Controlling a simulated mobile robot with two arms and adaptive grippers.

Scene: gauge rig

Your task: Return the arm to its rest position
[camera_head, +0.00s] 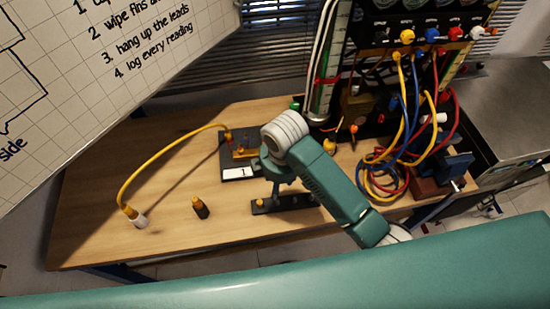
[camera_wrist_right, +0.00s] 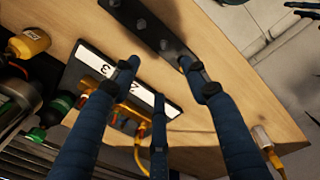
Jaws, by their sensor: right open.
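My right arm (camera_head: 335,185) is teal with a white joint and reaches over the wooden table from the lower right. My right gripper (camera_head: 284,188) points down between a dark base with a yellow block and a dark strip, partly hidden by the arm. In the right wrist view, its dark blue fingers (camera_wrist_right: 160,78) are spread with nothing between them. The base (camera_wrist_right: 85,60) with white number labels and the dark strip (camera_wrist_right: 148,22) lie beyond the fingertips. My left gripper is not in view.
A yellow cable (camera_head: 165,150) arches from the base to a white-ended plug (camera_head: 138,220). A small yellow-and-black plug (camera_head: 200,208) stands nearby. A rack with hanging coloured leads (camera_head: 405,100) and a blue vise (camera_head: 448,167) are at right. The table's left side is mostly clear.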

